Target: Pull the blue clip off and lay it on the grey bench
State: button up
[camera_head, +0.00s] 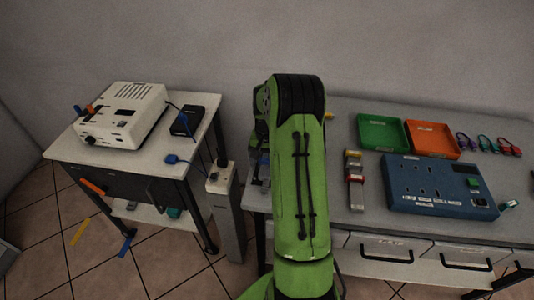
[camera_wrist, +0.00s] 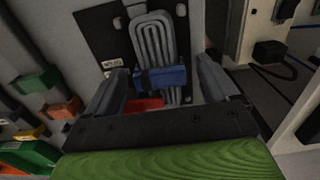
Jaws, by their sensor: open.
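In the wrist view the blue clip (camera_wrist: 166,77) sits across a looped grey cable bundle (camera_wrist: 153,42) against a black plate (camera_wrist: 108,38). My gripper (camera_wrist: 160,70) is open, with one finger to each side of the clip; I see no finger touching it. A red piece (camera_wrist: 146,104) shows just below the clip, partly hidden by the gripper body. In the head view my green arm hides the gripper and most of the clip's place. The grey bench (camera_head: 352,228) stands at the right, with its top partly behind my arm.
The bench holds a green tray (camera_head: 383,131), an orange tray (camera_head: 432,138), a blue socket panel (camera_head: 437,187), a strip of coloured blocks (camera_head: 354,178) and coloured cables (camera_head: 486,144). Bare bench shows along the front. A white side table (camera_head: 68,142) carries a cream device (camera_head: 124,112).

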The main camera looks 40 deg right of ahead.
jog(key=c, duration=1.2)
